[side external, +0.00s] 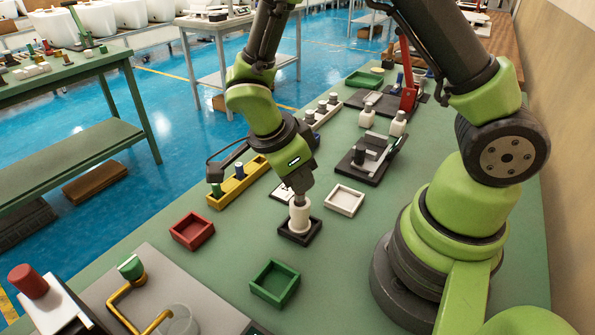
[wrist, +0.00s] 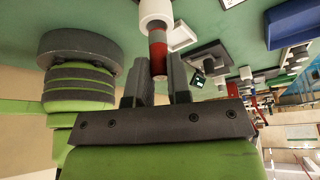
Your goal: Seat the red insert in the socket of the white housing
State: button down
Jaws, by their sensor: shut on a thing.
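The white housing (side external: 299,218) stands upright in a small dark tray (side external: 287,235). Its white rim also shows at the top of the wrist view (wrist: 155,10). My gripper (wrist: 158,72) is shut on the red insert (wrist: 158,60), which lies between its two dark fingers and has a grey band towards the housing. In the side view my gripper (side external: 299,196) is directly above the housing, pointing down. The insert's far end meets or overlaps the housing's rim in the wrist view. How deep it sits in the socket is hidden.
A red tray (side external: 192,230), a green tray (side external: 275,283) and a white tray (side external: 344,200) stand around the housing. A yellow rack (side external: 238,183) is behind left, and a dark fixture (side external: 366,160) is behind right. Green table surface is free between the trays.

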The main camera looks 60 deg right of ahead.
jog(key=shift+f, duration=1.5)
jog(key=c, duration=1)
grip_release()
jog(key=v, duration=1)
